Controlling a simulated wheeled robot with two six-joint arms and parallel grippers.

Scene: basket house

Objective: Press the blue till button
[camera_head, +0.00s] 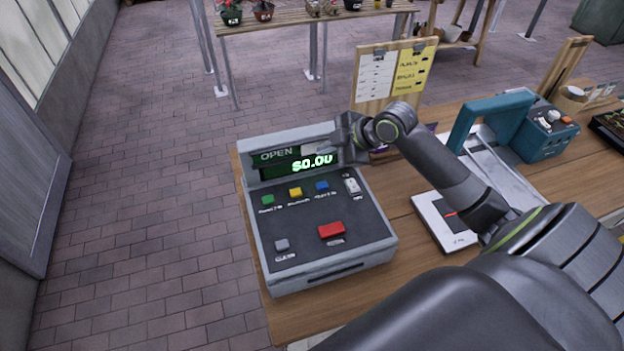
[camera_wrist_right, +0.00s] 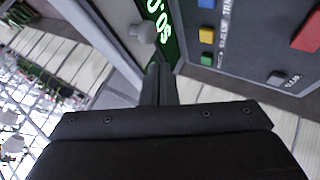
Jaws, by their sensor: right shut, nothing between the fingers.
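The grey till (camera_head: 325,262) stands on the wooden table, its lit display (camera_head: 300,163) reading OPEN and $0.00. The blue button (camera_head: 322,185) is in the upper row of its panel, right of a yellow button (camera_head: 295,192) and a green button (camera_head: 267,200). In the right wrist view the blue button (camera_wrist_right: 207,3) is cut by the top edge. My right gripper (camera_head: 318,148) is shut and empty, in front of the display's upper right part and beyond the blue button in the picture. Its closed fingers (camera_wrist_right: 158,82) show in the wrist view, apart from the button. My left gripper is out of view.
A red button (camera_head: 331,231) and a grey button (camera_head: 282,245) are lower on the panel, with a white switch (camera_head: 352,185) at right. A clipboard stand (camera_head: 372,82) is behind the till. A teal machine (camera_head: 545,125) and a card pad (camera_head: 440,222) are to the right.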

